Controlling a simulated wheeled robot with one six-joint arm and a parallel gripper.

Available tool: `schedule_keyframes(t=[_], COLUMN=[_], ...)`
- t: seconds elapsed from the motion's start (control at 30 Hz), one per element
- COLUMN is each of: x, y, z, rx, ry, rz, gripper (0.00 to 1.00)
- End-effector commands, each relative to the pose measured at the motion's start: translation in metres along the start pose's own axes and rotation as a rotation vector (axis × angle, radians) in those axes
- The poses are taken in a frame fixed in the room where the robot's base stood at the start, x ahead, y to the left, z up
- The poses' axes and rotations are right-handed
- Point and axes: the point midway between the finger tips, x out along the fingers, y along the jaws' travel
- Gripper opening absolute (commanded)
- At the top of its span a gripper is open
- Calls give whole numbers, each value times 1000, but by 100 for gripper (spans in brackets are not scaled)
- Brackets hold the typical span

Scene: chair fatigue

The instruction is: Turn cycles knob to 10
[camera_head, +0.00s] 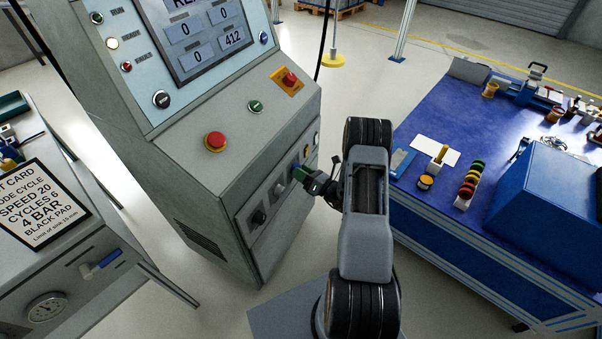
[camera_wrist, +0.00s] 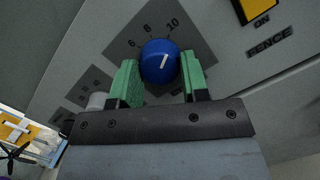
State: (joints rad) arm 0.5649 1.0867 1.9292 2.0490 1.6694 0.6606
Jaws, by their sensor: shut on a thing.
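The blue cycles knob (camera_wrist: 160,62) sits on a grey dial plate (camera_wrist: 190,45) with the figures 6, 8 and 10 showing along its upper side. Its white pointer line slants up and a little right, roughly toward the 10. My gripper (camera_wrist: 158,72) has its green fingers on either side of the knob and is shut on it. In the head view my gripper (camera_head: 303,175) reaches the lower front face of the grey control console (camera_head: 180,140).
Other dark knobs (camera_head: 259,217) are left of my gripper on the console front. A red stop button (camera_head: 215,141) is above. A card (camera_head: 40,205) at left reads "CYCLES 6". A blue workbench (camera_head: 480,225) stands at right.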

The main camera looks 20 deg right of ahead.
Motion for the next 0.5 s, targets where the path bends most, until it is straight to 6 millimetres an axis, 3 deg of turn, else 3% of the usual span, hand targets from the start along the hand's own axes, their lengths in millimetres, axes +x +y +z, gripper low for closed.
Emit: schedule_keyframes(t=[0.03, 0.07, 0.1, 0.3, 0.5], x=[0, 0, 0, -1, -1], y=[2, 2, 2, 1, 0], z=[-4, -4, -4, -1, 0], rx=[9, 8, 8, 3, 0], ry=[9, 9, 9, 3, 0], rz=[6, 7, 7, 2, 1], gripper=[18, 43, 46, 66, 67])
